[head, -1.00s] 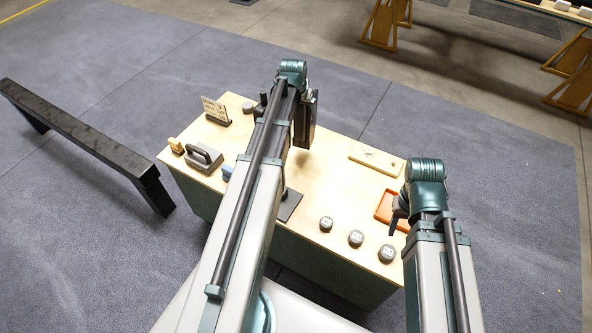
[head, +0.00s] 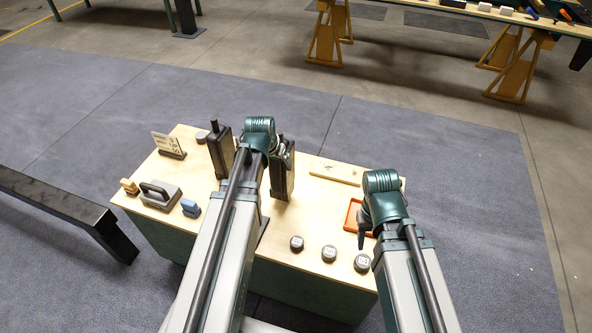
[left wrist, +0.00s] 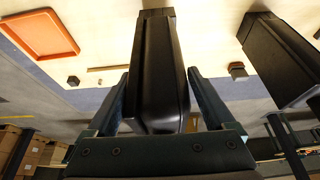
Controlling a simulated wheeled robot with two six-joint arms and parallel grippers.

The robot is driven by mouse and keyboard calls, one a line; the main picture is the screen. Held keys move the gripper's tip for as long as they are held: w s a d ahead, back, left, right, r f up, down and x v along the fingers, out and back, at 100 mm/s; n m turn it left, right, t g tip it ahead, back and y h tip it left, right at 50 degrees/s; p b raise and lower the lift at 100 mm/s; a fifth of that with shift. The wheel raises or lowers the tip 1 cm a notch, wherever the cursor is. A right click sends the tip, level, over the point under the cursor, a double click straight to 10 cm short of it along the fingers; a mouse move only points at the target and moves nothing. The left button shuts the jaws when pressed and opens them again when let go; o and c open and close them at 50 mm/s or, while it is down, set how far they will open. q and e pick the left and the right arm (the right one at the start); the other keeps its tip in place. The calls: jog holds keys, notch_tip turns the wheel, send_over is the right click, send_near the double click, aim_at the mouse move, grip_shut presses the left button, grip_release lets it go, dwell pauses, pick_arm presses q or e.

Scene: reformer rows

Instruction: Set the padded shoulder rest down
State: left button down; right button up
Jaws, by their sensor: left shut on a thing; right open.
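My left gripper (left wrist: 160,100) is shut on a black padded shoulder rest (left wrist: 160,55), with a finger on each side of it in the left wrist view. In the head view this rest (head: 284,178) hangs upright just right of my left wrist, low over the wooden tabletop (head: 312,215). I cannot tell whether its lower end touches the top. A second black rest (head: 220,155) stands upright left of the wrist; it also shows at the right of the left wrist view (left wrist: 280,60). My right gripper (head: 362,240) is open beside the orange tray, its fingers partly hidden.
An orange tray (head: 351,217), a pale wooden board (head: 336,172) and several dark round weights (head: 329,253) lie on the right half. A grey handled block (head: 160,195), a small blue piece (head: 190,207) and a sign (head: 167,146) occupy the left.

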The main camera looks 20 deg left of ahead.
pick_arm(q)
jog(key=w+d+f+b, duration=0.4)
jog(key=d, duration=0.2)
jog(key=shift+w+d, duration=0.3)
jog(key=shift+d, duration=0.1)
jog(key=shift+f, duration=0.15)
jog(key=shift+f, duration=0.2)
grip_release()
jog(key=shift+r, duration=0.1)
jog(key=shift+r, duration=0.1)
jog(key=p+v, duration=1.1)
jog(key=v, duration=0.1)
jog(key=s+d+m+g, duration=0.1)
jog(key=s+d+g, duration=0.1)
jog(key=s+d, duration=0.4)
jog(key=s+d+f+m+g+y, duration=0.1)
jog(key=s+d+m+g, duration=0.1)
jog(key=s+d, duration=0.5)
jog(key=s, duration=0.5)
jog(key=shift+f+g+y, duration=0.25)
jog(key=shift+g+y, duration=0.05)
jog(key=shift+g, duration=0.1)
